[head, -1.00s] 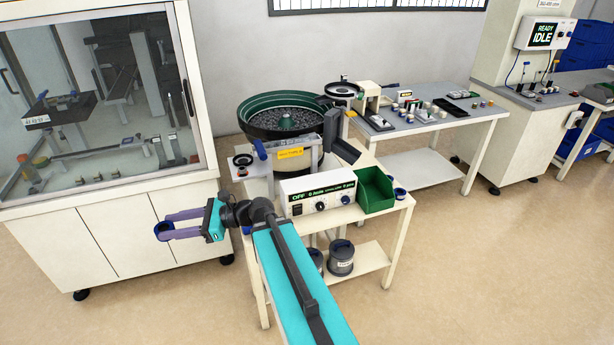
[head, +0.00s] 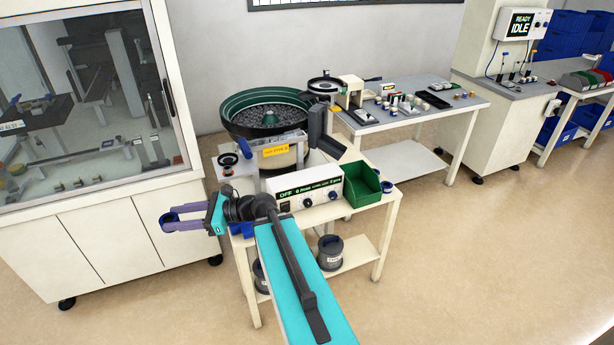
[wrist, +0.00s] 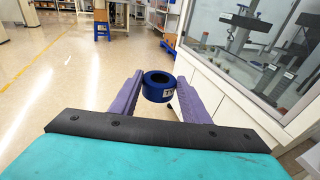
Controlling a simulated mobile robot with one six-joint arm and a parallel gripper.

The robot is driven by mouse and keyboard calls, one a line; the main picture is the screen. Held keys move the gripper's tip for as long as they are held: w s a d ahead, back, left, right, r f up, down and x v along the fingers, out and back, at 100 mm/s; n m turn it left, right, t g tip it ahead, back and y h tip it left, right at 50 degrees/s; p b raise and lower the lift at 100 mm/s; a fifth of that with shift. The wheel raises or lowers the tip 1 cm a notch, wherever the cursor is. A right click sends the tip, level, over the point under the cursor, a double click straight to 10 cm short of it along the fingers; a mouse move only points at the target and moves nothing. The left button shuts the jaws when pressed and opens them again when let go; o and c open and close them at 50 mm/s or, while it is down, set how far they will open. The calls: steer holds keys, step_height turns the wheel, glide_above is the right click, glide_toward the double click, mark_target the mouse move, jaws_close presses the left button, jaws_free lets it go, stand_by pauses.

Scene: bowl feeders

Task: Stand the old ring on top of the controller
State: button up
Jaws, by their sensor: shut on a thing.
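My gripper (head: 168,218) is left of the controller, in front of the white cabinet, and apart from both. Its purple fingers are shut on a dark blue ring (wrist: 158,86) with a small white label; I cannot read the label. The ring also shows between the fingertips in the head view (head: 168,217). Another small dark blue ring (head: 387,187) lies right of the green bin.
A green bin (head: 362,184) stands against the controller's right side. The bowl feeder (head: 270,113) and its chute are behind it. The glass-fronted cabinet (head: 130,240) is close to my gripper. Grey canisters (head: 330,254) stand on the lower shelf. Floor to the right is open.

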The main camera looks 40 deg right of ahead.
steer(key=s+d+f+m+t+h, duration=0.1)
steer(key=s+d+m+h, duration=0.2)
steer(key=d, duration=0.9)
steer(key=s+d+f+m+t+h, duration=0.1)
steer(key=s+d, duration=0.5)
steer(key=d, duration=0.7)
steer(key=s+d+f+m+t+h, duration=0.2)
steer(key=s+d+m+h, duration=0.3)
steer(key=d, duration=0.8)
steer(key=shift+t+h, duration=0.6)
steer(key=shift+h, duration=0.6)
steer(key=shift+w+d, duration=0.15)
steer(key=shift+d, duration=0.05)
steer(key=shift+w+d+f, duration=0.2)
steer(key=shift+w+d, duration=1.35)
steer(key=shift+d, duration=0.25)
steer(key=shift+w+d+f, duration=0.2)
steer(key=shift+w+d, duration=1.4)
steer(key=shift+d, duration=0.2)
steer(key=shift+w+d+f, duration=0.2)
steer(key=shift+w+d, duration=1.35)
steer(key=shift+d, duration=0.25)
